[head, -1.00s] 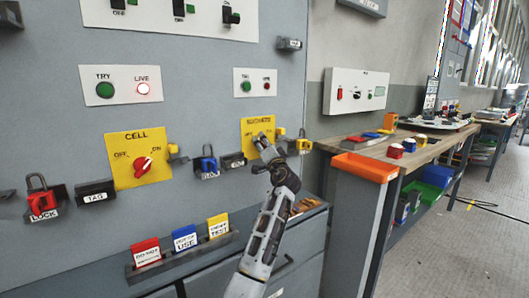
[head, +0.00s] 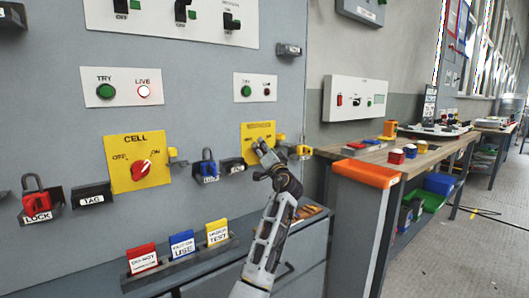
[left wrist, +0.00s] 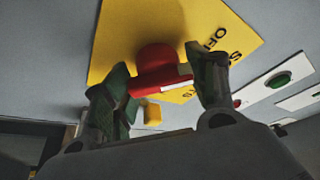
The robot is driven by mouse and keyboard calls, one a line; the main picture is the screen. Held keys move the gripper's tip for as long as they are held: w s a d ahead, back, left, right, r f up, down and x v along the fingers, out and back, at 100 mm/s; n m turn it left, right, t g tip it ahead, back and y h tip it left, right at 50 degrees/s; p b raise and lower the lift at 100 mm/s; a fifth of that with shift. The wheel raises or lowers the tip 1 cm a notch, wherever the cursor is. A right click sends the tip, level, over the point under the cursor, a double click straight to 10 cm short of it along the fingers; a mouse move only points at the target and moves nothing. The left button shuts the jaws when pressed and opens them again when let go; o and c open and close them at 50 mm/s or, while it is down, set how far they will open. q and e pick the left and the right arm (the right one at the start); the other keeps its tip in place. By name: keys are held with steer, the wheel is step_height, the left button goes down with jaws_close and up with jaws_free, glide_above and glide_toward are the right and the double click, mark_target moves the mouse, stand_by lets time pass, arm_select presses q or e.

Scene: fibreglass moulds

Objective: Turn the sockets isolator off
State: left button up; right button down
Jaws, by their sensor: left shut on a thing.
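The sockets isolator is a yellow plate (head: 250,132) on the grey panel, with its lettering partly hidden by my left gripper. Its red knob (left wrist: 158,70) shows in the left wrist view, with a white mark (left wrist: 177,86) on it. The word OFF is on the plate (left wrist: 235,22) to the knob's upper right; the other position's lettering is partly hidden. My left gripper (head: 261,148) is at the plate, its fingers either side of the knob (left wrist: 160,88) and shut on it. My right gripper is not in view.
The CELL isolator (head: 124,176), with its own red knob, is to the left beside a lit LIVE lamp (head: 144,91). The small lamp (head: 267,91) above the sockets plate looks dark. Padlocks and tags hang nearby. A workbench (head: 355,153) with an orange tray stands right.

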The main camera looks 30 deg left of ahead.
arm_select(q)
steer(key=o, duration=0.9)
steer(key=shift+f, duration=0.2)
steer(key=shift+o, duration=0.6)
steer(key=shift+r, duration=0.1)
steer(key=shift+s+d, duration=0.1)
steer(key=v, duration=1.1)
steer(key=shift+s+d, duration=0.2)
steer(key=shift+d, duration=0.1)
